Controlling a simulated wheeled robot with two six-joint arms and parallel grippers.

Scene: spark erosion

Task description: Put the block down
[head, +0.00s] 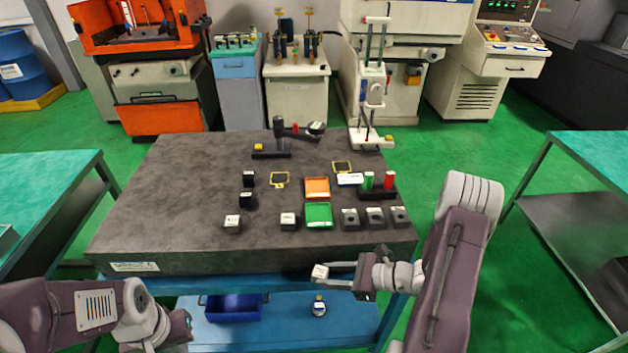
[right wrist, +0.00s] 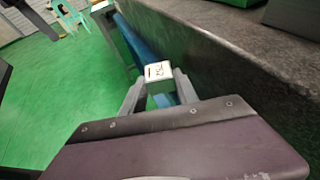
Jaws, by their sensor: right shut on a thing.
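My right gripper (head: 330,273) is shut on a small block (head: 320,271) with a white labelled top. It holds the block at the front edge of the dark stone table (head: 180,200). In the right wrist view, the block (right wrist: 158,72) sits between the two fingertips, with dark marks on its white face. There it appears beside the table's side, in front of the blue frame, not over the top. My left gripper (head: 178,330) is low at the bottom left, away from the block; its fingers cannot be made out.
An orange tray (head: 317,183) and a green tray (head: 319,215) lie mid-table. A height gauge (head: 372,100) stands at the back. The table's front left is bare.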

